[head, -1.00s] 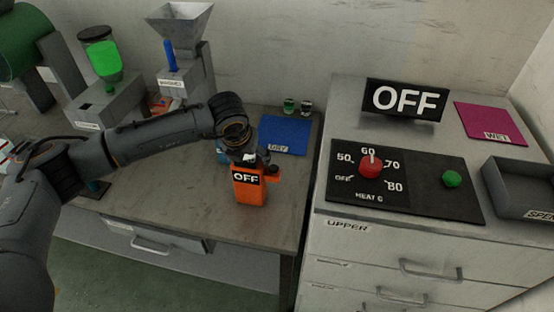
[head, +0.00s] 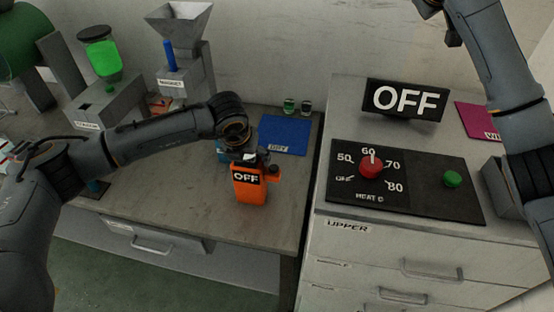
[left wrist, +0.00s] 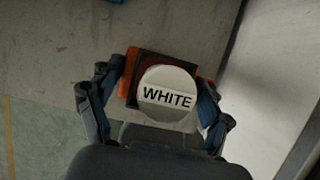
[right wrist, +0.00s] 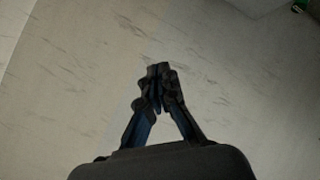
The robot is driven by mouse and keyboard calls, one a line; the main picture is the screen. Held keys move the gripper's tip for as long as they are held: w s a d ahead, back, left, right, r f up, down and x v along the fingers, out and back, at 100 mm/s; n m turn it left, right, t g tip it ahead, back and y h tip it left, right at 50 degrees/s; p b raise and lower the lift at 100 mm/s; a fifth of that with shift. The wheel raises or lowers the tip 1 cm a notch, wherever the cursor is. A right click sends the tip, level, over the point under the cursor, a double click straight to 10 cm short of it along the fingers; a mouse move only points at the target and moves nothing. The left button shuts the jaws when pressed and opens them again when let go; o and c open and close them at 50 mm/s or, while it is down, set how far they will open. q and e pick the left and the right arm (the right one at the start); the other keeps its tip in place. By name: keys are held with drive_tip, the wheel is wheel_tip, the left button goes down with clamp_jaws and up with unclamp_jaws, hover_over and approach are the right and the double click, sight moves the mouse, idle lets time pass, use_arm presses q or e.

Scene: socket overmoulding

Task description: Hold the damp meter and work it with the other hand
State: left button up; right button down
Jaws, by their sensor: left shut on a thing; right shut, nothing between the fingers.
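The damp meter (head: 250,191) is an orange handheld body with a black display reading OFF. It is upright in the head view, in front of the blue mat. My left gripper (head: 243,158) is shut on it from above.
A cabinet at right carries a heat panel (head: 420,197) with a red knob (head: 371,167) and green button (head: 452,179), and an OFF sign (head: 404,100). A blue mat (head: 283,135) lies behind the meter. Dispensers (head: 182,80) stand at back left.

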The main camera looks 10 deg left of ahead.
use_arm(q)
drive_tip(key=shift+f, duration=0.1)
use_arm(e)
drive_tip(key=s+a+f+n+g+y, duration=0.3)
drive_tip(key=s+a+f+n+g, duration=0.1)
drive_tip(key=a+f, duration=0.75)
use_arm(q)
drive_tip(key=shift+s, duration=0.1)
use_arm(e)
drive_tip(key=n+g+y, duration=0.3)
drive_tip(key=n+g, duration=0.4)
drive_tip(key=g, duration=0.1)
approach(273, 168)
drive_tip(key=v, duration=0.3)
drive_tip(key=shift+s+d+r, duration=0.1)
drive_tip(key=shift+s+d, duration=0.1)
drive_tip(key=shift+s, duration=0.1)
drive_tip(key=shift+t, duration=0.3)
drive_tip(key=x, duration=1)
drive_tip(key=shift+a, duration=0.1)
